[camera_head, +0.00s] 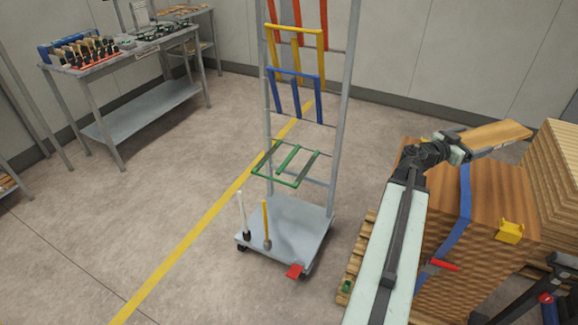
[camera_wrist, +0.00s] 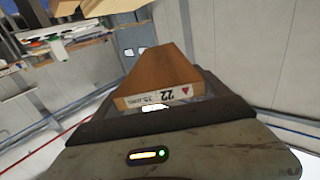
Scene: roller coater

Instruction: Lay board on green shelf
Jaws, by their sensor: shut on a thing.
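A light brown wooden board (camera_head: 498,134) is held in my gripper (camera_head: 460,148) at the right of the head view. It sticks out to the right, over the strapped wood stack. In the wrist view the board (camera_wrist: 160,72) points away from the jaws, with a printed end label marked 22. My gripper is shut on its near end. The green shelf (camera_head: 287,166) is an open frame of bars, lying about level on the grey rack in the middle. It looks empty and is well to the left of my gripper.
The rack's blue (camera_head: 296,76), yellow (camera_head: 297,30) and red frames are folded up above the green one. Its wheeled base (camera_head: 283,235) carries a white and a yellow upright. A strapped wood stack (camera_head: 490,195) stands at right. A workbench (camera_head: 120,62) stands at left; floor between is clear.

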